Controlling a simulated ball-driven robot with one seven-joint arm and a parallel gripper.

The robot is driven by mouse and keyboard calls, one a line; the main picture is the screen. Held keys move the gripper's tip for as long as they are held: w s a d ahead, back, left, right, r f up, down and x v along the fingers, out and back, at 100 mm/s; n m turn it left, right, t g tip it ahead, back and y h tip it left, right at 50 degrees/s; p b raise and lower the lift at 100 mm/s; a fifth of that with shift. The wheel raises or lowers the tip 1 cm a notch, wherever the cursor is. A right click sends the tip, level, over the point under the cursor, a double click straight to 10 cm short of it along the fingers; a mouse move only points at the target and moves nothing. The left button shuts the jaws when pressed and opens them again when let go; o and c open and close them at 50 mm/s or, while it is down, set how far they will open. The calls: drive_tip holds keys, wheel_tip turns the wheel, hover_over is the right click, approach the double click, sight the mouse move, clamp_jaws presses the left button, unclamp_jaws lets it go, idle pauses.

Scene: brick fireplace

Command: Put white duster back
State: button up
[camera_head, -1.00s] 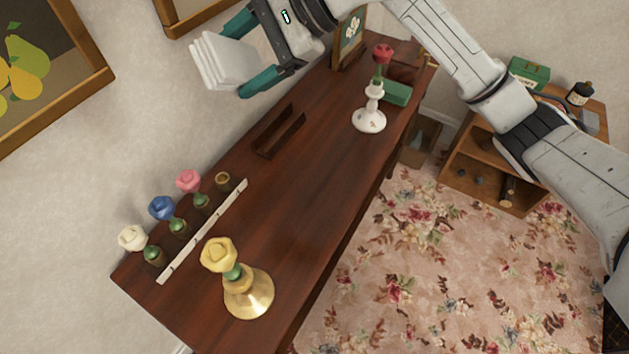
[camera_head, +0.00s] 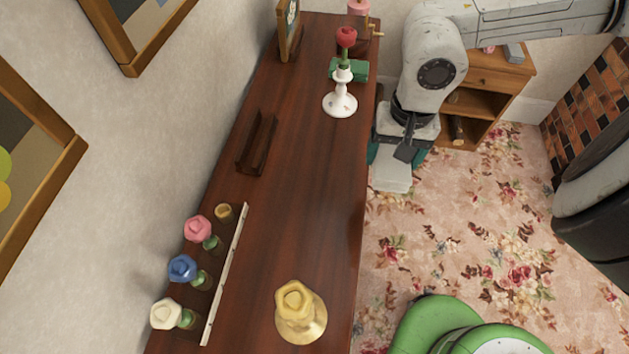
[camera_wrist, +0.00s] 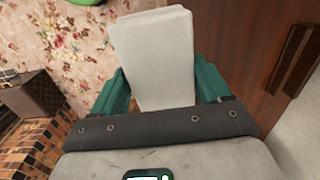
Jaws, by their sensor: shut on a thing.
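The white duster (camera_head: 391,178), a thick folded white block, is in my gripper (camera_head: 397,153), beside the right edge of the dark wooden table (camera_head: 300,200) and over the flowered carpet. In the wrist view, the green fingers of my gripper (camera_wrist: 162,88) are shut on the white duster (camera_wrist: 155,55), one on each side. A dark wooden holder with upright sides and an open, empty slot (camera_head: 257,145) stands at the table's left side. It also shows at the right in the wrist view (camera_wrist: 298,60).
Several flowers by a white strip (camera_head: 224,275) line the near left. The table's middle is clear.

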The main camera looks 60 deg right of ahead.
drive_tip(key=shift+s+d+f+m, duration=0.1)
drive_tip(key=shift+s+d+m, duration=0.1)
drive_tip(key=shift+s, duration=0.35)
drive_tip(key=shift+s+d+m, duration=0.1)
drive_tip(key=shift+s+d, duration=0.05)
drive_tip(key=shift+s, duration=0.4)
drive_tip(key=w+a+f+p, duration=0.3)
drive_tip(key=w+f, duration=0.1)
drive_tip(key=w, duration=0.4)
drive_tip(key=p, duration=0.1)
hover_over(329, 187)
drive_tip(key=s, duration=0.1)
wheel_tip(329, 187, down, 4)
drive_tip(key=shift+s+d+f, duration=0.1)
drive_tip(key=shift+d+f, duration=0.05)
drive_tip(key=shift+f, duration=0.05)
drive_tip(key=shift+w+f, duration=0.55)
drive_tip(key=shift+f, duration=0.15)
wheel_tip(329, 187, down, 3)
drive_tip(key=shift+f+p, duration=0.15)
drive_tip(key=shift+p, duration=0.15)
drive_tip(key=o, duration=0.9)
wheel_tip(329, 187, up, 12)
drive_tip(key=b, duration=0.1)
